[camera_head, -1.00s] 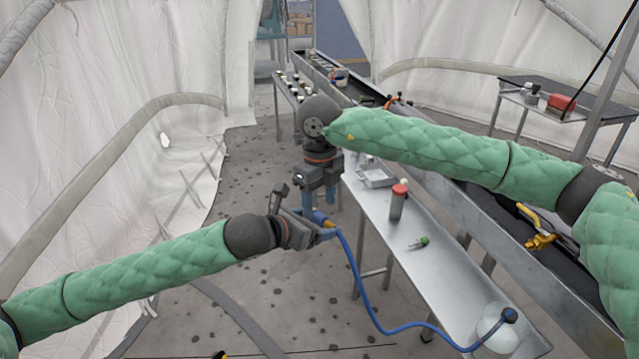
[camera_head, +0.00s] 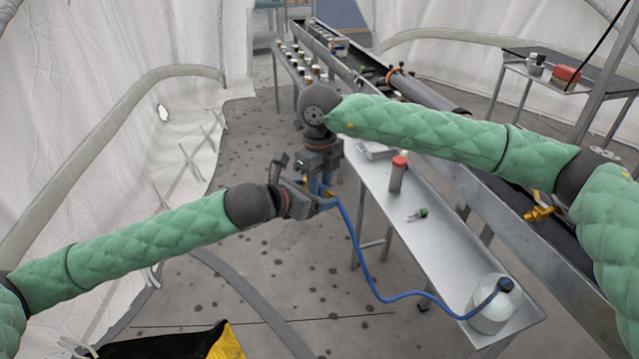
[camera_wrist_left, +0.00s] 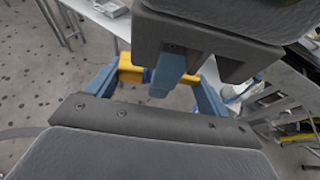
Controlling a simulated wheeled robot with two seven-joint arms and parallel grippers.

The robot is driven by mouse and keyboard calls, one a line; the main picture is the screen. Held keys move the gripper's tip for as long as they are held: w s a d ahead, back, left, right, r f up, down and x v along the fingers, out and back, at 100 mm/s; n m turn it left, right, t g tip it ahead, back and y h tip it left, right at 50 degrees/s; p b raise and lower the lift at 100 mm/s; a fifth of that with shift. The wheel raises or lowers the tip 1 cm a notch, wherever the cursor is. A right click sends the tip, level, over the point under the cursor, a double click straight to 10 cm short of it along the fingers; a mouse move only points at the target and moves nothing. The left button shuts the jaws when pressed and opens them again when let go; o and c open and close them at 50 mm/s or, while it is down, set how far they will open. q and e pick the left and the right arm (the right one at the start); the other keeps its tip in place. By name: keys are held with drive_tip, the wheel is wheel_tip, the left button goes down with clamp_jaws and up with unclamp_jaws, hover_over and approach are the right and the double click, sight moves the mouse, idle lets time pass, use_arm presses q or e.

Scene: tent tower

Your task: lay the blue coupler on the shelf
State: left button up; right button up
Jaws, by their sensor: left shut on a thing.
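My left gripper (camera_head: 318,202) is shut on the blue coupler, which is mostly hidden by the fingers in the head view. A yellow part (camera_wrist_left: 130,70) of the coupler shows between blue fingers in the left wrist view. A blue hose (camera_head: 362,275) runs from this gripper to a white jar (camera_head: 490,310). My right gripper (camera_head: 322,180) points down close against the left one, its blue fingers overlapping the coupler's place. I cannot tell whether it touches the coupler or is open. A long metal bench (camera_head: 450,250), perhaps the shelf, stands to the right.
On the bench stand a red-capped grey bottle (camera_head: 397,174) and a small green-ended item (camera_head: 418,214). A conveyor (camera_head: 500,210) runs behind it. A side table (camera_head: 560,78) stands far right. A black and yellow object (camera_head: 190,342) lies at the lower left.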

use_arm(q)
drive_tip(key=o, duration=1)
drive_tip(key=shift+a, duration=0.1)
